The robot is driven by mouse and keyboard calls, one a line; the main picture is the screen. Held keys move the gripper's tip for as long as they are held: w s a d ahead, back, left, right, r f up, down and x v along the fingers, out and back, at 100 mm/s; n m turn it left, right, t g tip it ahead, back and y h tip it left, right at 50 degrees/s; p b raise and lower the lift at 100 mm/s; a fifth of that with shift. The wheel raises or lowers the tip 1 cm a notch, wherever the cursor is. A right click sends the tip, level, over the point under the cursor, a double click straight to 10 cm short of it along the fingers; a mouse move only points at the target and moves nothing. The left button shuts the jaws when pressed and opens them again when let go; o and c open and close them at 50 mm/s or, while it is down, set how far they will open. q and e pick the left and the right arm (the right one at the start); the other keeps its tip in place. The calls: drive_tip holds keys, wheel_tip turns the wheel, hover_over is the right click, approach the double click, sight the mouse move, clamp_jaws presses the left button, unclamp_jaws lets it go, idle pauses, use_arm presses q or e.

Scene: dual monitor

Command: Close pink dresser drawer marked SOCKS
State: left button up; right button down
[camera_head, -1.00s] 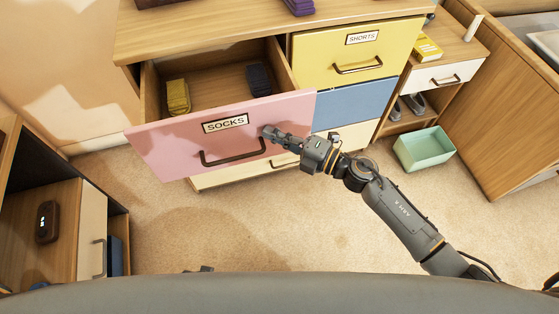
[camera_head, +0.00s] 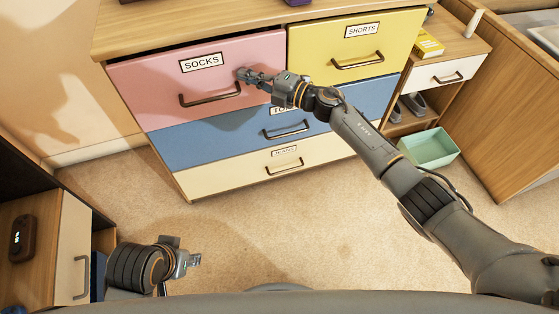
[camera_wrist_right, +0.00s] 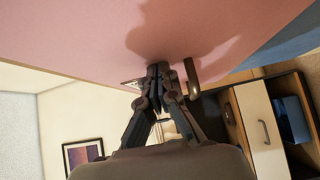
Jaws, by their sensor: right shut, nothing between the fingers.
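The pink drawer (camera_head: 150,85) marked SOCKS is at the dresser's top left. Its front looks almost in line with the yellow drawer beside it, with a thin dark gap along its top edge. I cannot tell if it is fully flush. Its dark handle (camera_head: 210,98) is below the label (camera_head: 201,62). My right gripper (camera_head: 243,75) is shut and empty, its tips at the pink front just right of the handle. In the right wrist view the fingertips (camera_wrist_right: 158,70) meet the pink surface beside the handle (camera_wrist_right: 191,78). My left gripper (camera_head: 190,261) is at lower left, away from the dresser.
The yellow SHORTS drawer (camera_head: 350,50), blue drawer (camera_head: 225,135) and cream drawer (camera_head: 240,170) look shut. A mint bin (camera_head: 430,148) stands on the floor at right. A wooden cabinet (camera_head: 30,255) is at lower left. The carpet in front is clear.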

use_arm(q)
drive_tip(key=shift+w+r, duration=0.1)
drive_tip(key=shift+r, duration=0.1)
use_arm(e)
drive_tip(key=shift+w+a+r, duration=0.15)
drive_tip(key=shift+w, duration=0.7)
